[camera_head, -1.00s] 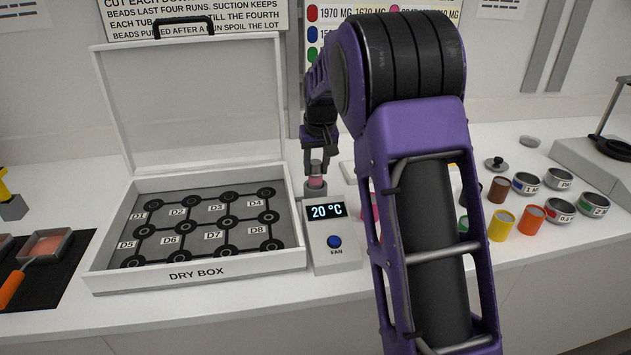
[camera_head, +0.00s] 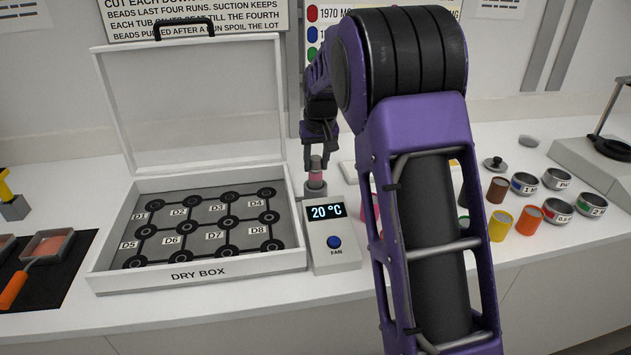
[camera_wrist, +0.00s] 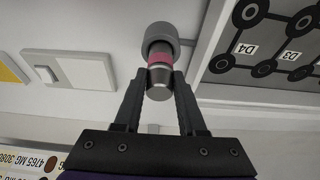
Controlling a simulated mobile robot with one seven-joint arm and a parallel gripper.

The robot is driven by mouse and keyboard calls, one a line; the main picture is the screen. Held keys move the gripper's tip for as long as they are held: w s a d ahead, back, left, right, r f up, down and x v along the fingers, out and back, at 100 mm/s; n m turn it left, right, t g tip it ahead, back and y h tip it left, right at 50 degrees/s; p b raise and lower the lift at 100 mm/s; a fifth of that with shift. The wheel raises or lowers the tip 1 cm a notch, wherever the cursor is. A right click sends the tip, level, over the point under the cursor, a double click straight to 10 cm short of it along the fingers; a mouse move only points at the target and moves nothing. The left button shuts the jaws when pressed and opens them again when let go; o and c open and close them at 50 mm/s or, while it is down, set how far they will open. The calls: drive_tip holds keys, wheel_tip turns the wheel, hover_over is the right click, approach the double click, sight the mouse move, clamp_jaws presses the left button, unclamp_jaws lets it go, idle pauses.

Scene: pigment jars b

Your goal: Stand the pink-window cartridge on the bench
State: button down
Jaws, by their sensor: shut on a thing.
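The cartridge has a pink window band and grey metal ends (camera_head: 316,176). In the wrist view the pink band (camera_wrist: 157,67) shows just in front of the grey holder (camera_wrist: 160,38). My gripper (camera_head: 318,161) is above it, fingers pointing down. In the wrist view my gripper (camera_wrist: 159,86) is shut on the cartridge's grey end, one finger on each side. Whether the cartridge's lower end is still inside the holder, I cannot tell.
The open dry box (camera_head: 195,274) stands left of the holder. The fan unit (camera_head: 334,240) reading 20 °C is close in front. Coloured jars and labelled tubs (camera_head: 525,184) stand at the right. My arm hides part of the bench. A strip of bench front is clear.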

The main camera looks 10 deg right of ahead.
drive_tip(key=shift+r+p, duration=2.1)
drive_tip(key=shift+r, duration=1.2)
